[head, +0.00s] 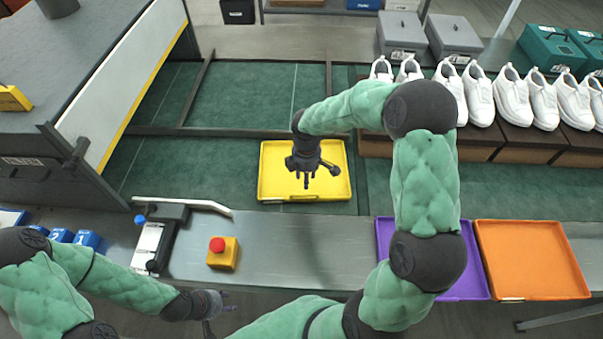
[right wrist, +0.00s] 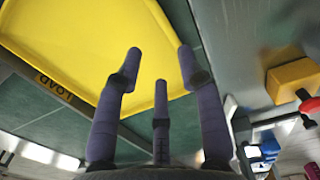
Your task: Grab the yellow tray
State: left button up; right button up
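The yellow tray (head: 268,185) lies flat and empty on the green conveyor, near its front edge. It also fills the upper left of the right wrist view (right wrist: 75,40). My right gripper (head: 309,180) hangs over the tray in the head view, its fingers pointing down. In the right wrist view its fingers (right wrist: 159,60) are spread, with nothing between them; the tray's edge runs behind them. I cannot tell how high they are above the tray. My left gripper (head: 220,309) is open and empty at the lower left, apart from the tray.
A purple tray (head: 470,270) and an orange tray (head: 530,260) are at the right. White shoes (head: 512,95) stand on brown boxes behind them. A yellow box with a red button (head: 222,255) is on the grey front ledge. The conveyor left of the yellow tray is clear.

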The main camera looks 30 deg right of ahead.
aim_at(305, 195)
notch_tip(305, 195, down, 6)
jog(key=shift+f+b, duration=0.1)
jog(key=shift+b, duration=0.7)
jog(key=f+b, duration=0.1)
jog(key=f, duration=0.1)
jog(key=f+b, duration=0.1)
jog(key=f, duration=0.1)
jog(key=shift+a+f, duration=0.2)
jog(key=shift+f, duration=0.2)
jog(key=shift+c, duration=0.3)
jog(key=shift+s, duration=0.1)
grip_shut()
